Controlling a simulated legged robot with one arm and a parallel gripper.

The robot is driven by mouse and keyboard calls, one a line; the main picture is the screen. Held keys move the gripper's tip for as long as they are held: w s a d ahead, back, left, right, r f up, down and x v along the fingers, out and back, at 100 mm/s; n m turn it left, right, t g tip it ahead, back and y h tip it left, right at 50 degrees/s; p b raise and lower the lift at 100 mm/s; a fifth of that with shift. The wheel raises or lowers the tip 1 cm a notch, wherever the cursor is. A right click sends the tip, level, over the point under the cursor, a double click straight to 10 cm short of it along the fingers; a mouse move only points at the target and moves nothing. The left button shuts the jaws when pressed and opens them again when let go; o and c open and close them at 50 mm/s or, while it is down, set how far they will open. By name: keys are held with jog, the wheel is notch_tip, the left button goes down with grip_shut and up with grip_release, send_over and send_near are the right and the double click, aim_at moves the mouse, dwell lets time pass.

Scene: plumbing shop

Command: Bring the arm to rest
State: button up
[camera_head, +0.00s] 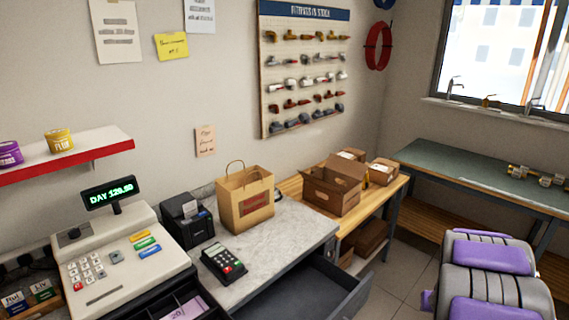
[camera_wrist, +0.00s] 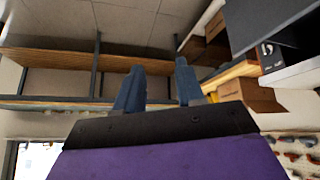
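My arm (camera_head: 490,262), grey with purple panels, shows at the lower right of the head view, beside the counter and in front of the green-topped bench. Its gripper end cannot be made out there. In the wrist view, my gripper (camera_wrist: 157,75) has two dark blue fingers standing apart with nothing between them. The wrist picture looks upside down, with the floor at the top. The fingers touch nothing that I can see.
An open drawer (camera_head: 305,291) juts from the counter (camera_head: 288,230). A paper bag (camera_head: 245,198) and card terminal (camera_head: 223,264) stand on it. An open cardboard box (camera_head: 334,186) sits on the wooden table. A green-topped bench (camera_head: 470,172) runs along the right wall.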

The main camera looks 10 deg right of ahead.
jog(key=s+a+r+g+h, duration=0.1)
jog(key=s+a+r+g, duration=0.1)
jog(key=s+a+r, duration=0.35)
jog(key=s+a+r+g, duration=0.1)
jog(key=s+a+r, duration=0.2)
jog(key=a+r, duration=0.45)
jog(key=s+a+r+n+g+y, duration=0.1)
jog(key=s+a+n+g+y, duration=0.1)
jog(key=s+a, duration=0.8)
jog(key=s+a+r+n+g+y, duration=0.2)
jog(key=s+a+n+y, duration=0.1)
jog(key=s+a, duration=0.8)
jog(key=a, duration=0.3)
jog(key=shift+r+n, duration=0.3)
jog(key=shift+w, duration=0.1)
